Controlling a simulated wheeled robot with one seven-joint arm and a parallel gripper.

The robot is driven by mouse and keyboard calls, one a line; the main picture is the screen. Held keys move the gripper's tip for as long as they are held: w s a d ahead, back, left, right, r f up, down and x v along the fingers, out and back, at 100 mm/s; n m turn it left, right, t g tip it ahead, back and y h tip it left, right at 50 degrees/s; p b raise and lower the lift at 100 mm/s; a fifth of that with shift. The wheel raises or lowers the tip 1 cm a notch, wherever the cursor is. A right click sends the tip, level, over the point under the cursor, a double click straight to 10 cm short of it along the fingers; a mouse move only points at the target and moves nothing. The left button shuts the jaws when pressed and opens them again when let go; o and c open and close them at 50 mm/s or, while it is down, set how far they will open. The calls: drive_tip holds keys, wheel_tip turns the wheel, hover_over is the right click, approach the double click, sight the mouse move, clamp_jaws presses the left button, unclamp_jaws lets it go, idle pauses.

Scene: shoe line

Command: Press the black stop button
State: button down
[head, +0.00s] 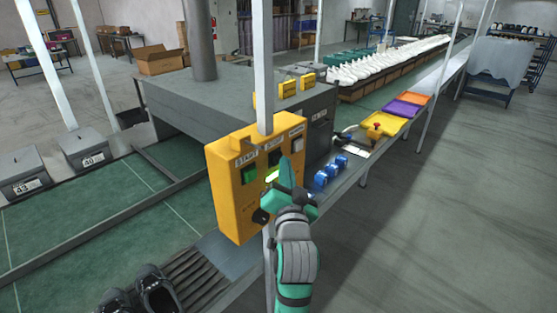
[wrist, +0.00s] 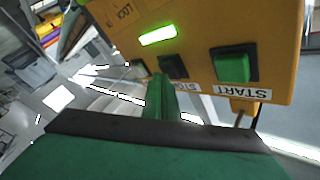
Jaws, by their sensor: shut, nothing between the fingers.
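The yellow control box (head: 232,205) stands on the line's near edge; in the wrist view it appears upside down (wrist: 275,30). Its black stop button (head: 274,157) lies right of the green START button (head: 249,175). In the wrist view the black button (wrist: 172,66) sits beside the STOP label (wrist: 178,92), partly covered by my fingers. A green light (head: 272,174) below the buttons is lit. My gripper (head: 285,168) is shut and empty, its tips in front of the panel close to the black button (wrist: 159,80). I cannot tell whether they touch it.
A third button (head: 298,143) is at the panel's right, and a dark knob (head: 261,216) is lower down. Blue items (head: 329,172) and coloured trays (head: 402,106) lie along the line to the right. A pole (head: 263,70) rises behind the box. The right floor is clear.

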drive_tip(key=shift+w+a, duration=0.2)
drive_tip(key=shift+a, duration=0.15)
idle(0.4)
drive_tip(key=shift+d, duration=0.15)
drive_tip(key=shift+s+d, duration=0.6)
drive_tip(key=shift+d, duration=0.05)
drive_tip(key=shift+s+d, duration=0.75)
drive_tip(key=shift+d, duration=0.3)
drive_tip(key=shift+s+d, duration=0.7)
drive_tip(key=shift+d, duration=0.3)
